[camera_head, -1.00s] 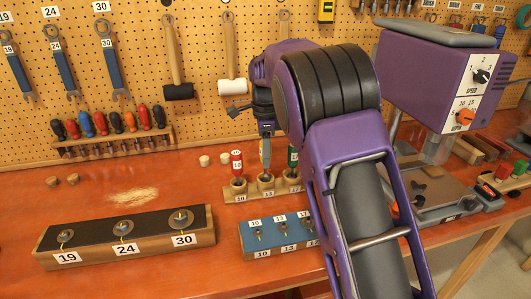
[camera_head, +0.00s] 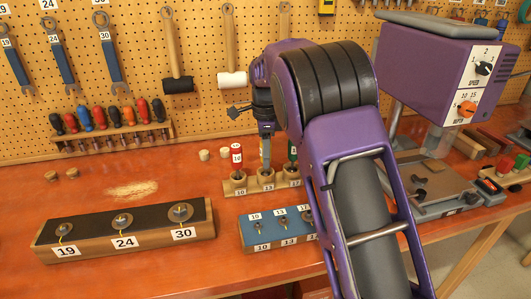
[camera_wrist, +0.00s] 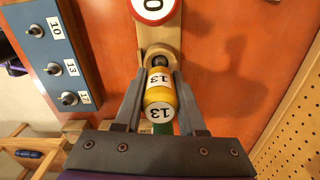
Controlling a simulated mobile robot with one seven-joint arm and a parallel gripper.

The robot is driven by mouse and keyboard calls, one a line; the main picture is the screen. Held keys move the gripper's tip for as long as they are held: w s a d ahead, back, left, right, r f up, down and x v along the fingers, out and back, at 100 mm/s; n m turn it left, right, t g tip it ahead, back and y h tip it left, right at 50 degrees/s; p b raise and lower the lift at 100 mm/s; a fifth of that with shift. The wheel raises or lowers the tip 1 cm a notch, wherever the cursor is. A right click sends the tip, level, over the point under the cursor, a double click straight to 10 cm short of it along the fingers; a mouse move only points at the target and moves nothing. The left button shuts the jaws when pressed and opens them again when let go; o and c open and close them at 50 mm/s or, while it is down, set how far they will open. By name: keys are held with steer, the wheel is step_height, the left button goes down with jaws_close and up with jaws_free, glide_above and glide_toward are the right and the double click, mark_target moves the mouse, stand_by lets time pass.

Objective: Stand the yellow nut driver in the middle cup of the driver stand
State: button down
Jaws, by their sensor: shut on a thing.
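My gripper (camera_wrist: 160,95) is shut on the yellow nut driver (camera_wrist: 160,92), whose label reads 13. It holds the driver upright over the middle cup (camera_head: 266,179) of the wooden driver stand (camera_head: 252,189). A red driver (camera_head: 237,158) stands in the left cup, marked 10. A green driver (camera_head: 292,152) stands at the right cup, partly hidden by my arm.
A blue-topped block (camera_head: 258,228) with small nuts lies in front of the stand. A longer block (camera_head: 90,236) marked 19, 24, 30 is at left. The purple drill press (camera_head: 430,75) stands at right. The pegboard (camera_head: 130,70) is behind.

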steer(key=shift+c, duration=2)
jaws_free()
step_height(320, 180, up, 3)
steer(key=p, duration=0.3)
steer(key=shift+r, duration=3.55)
steer(key=shift+d, duration=0.1)
